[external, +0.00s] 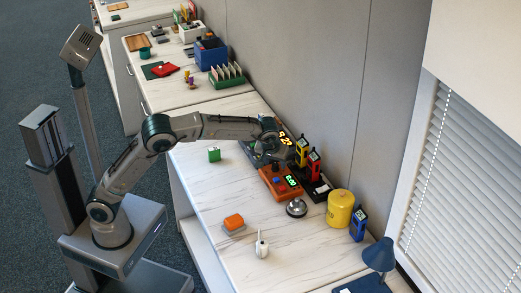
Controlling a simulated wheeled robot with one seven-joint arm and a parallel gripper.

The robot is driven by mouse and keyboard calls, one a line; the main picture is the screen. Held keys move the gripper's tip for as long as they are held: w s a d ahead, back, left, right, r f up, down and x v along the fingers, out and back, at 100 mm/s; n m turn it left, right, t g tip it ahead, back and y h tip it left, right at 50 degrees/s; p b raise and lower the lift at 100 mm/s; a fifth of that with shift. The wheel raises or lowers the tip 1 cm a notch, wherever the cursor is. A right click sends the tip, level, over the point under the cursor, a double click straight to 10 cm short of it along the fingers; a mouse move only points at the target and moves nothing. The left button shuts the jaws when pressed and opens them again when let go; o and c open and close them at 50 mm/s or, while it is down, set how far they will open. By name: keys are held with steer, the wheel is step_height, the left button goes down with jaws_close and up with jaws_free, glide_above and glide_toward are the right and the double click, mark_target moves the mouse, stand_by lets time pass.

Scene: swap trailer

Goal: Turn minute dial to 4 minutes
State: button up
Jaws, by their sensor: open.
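An orange timer box (268,186) sits on the white wood-grain counter, towards the wall. It has a green lit display (291,182) that seems to read 0:00, and a blue knob (276,180). A small red-brown knob-like part shows near its upper edge, too small to tell if it is the minute dial. My gripper (272,152) is over the far end of the box, just above it or behind it. It is open and seems empty. Its fingers are small and dark, and I cannot tell whether they touch a dial.
A dark device with a yellow display (285,139) stands behind my gripper. Yellow and red handhelds (301,153) stand on a black base to the right.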

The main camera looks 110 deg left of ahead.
steer(key=shift+a+f, duration=0.2)
steer(key=shift+f, duration=0.4)
steer(key=c, duration=1)
steer(key=shift+s+m, duration=0.1)
steer(key=shift+m, duration=0.2)
steer(key=m+t, duration=0.1)
steer(key=m, duration=0.1)
steer(key=shift+m, duration=0.3)
steer(key=shift+s+m+t+h, duration=0.1)
steer(key=shift+m+t+h, duration=0.45)
steer(key=shift+m, duration=1.25)
steer(key=shift+t+y, duration=0.25)
